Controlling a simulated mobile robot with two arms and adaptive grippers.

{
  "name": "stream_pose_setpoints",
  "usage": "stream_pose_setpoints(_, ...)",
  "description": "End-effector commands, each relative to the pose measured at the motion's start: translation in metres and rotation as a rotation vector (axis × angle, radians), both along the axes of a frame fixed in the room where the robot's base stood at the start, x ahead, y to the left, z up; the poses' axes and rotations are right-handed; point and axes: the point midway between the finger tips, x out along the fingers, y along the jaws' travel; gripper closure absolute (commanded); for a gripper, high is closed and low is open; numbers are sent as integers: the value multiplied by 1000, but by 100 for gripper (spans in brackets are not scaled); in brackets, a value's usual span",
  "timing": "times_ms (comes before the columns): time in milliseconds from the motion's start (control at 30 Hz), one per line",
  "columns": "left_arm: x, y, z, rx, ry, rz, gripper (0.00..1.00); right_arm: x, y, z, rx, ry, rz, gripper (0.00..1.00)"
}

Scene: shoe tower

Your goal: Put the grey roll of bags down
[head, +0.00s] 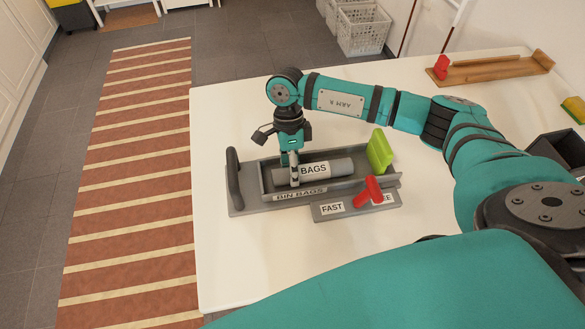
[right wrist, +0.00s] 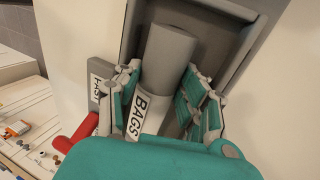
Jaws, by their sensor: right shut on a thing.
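The grey roll of bags (head: 342,166), with a white BAGS label, lies in the grey tray of the BIN BAGS holder (head: 345,190) on the white table. My right gripper (head: 294,178) points down at the roll's left end and is shut on it. In the right wrist view the fingers (right wrist: 165,88) are on both sides of the roll (right wrist: 172,55), which is within the tray walls (right wrist: 240,60). Whether the roll touches the tray floor is hard to tell. My left gripper is not in view.
The holder has a dark handle (head: 233,178) at left and a green upright piece (head: 380,152) at right. A red lever (head: 368,191) stands on the FAST block (head: 340,212) in front. A wooden tray (head: 495,68) is at the back right. The table's left side is clear.

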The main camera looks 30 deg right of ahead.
Motion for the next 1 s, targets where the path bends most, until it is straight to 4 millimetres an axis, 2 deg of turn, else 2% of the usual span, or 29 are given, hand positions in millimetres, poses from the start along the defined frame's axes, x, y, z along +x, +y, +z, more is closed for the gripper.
stream_pose_setpoints(67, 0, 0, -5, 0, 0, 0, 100, 0, 0, -4, 0, 0, 0, 97)
stream_pose_setpoints(100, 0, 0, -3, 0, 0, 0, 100, 0, 0, -2, 0, 0, 0, 55)
stream_pose_setpoints(233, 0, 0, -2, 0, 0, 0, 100, 0, 0, -2, 0, 0, 0, 38)
stream_pose_setpoints(567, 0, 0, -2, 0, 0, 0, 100, -1, 0, -3, -1, 1, -1, 37)
stream_pose_setpoints(700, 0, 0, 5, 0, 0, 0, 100, -1, 0, -1, -2, 3, 0, 37)
stream_pose_setpoints(767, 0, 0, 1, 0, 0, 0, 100, 2, -1, 2, -1, -3, -1, 37)
stream_pose_setpoints(867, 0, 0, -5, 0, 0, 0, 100, 8, -2, 19, -1, -5, 0, 37)
stream_pose_setpoints(1000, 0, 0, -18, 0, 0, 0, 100, 18, -4, 51, 0, -7, 0, 37)
